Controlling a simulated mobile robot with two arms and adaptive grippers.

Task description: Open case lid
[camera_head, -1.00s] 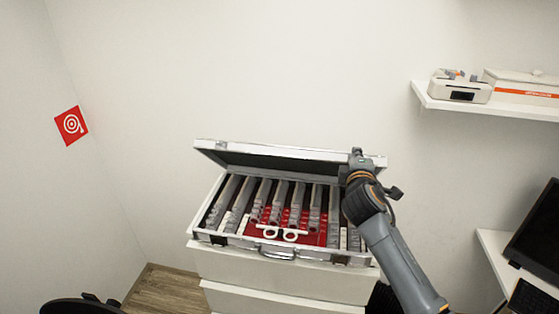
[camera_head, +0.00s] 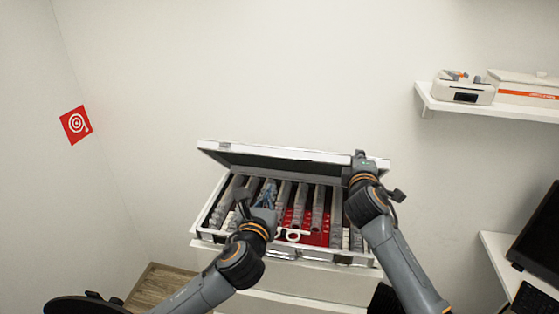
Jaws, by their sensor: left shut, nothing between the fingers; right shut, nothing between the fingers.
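The silver case (camera_head: 196,238) stands on a white cabinet against the back wall. Its lid (camera_head: 268,152) is raised and tilted back, with the dark inside showing. Rows of grey holders (camera_head: 302,197) and a red area with white ring shapes (camera_head: 293,236) show inside the case. My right gripper (camera_head: 360,162) is at the right end of the lid, up by its edge; its fingers are small here, and I cannot tell if they touch the lid. My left gripper (camera_head: 264,192) is shut and empty, over the left-middle of the open case, and covers part of the contents and front edge.
The white cabinet (camera_head: 300,305) bears the case. A wall shelf (camera_head: 480,106) with white boxes is at the upper right. A desk with a dark screen (camera_head: 540,232) stands at the right edge. A dark round seat (camera_head: 80,306) is at the lower left.

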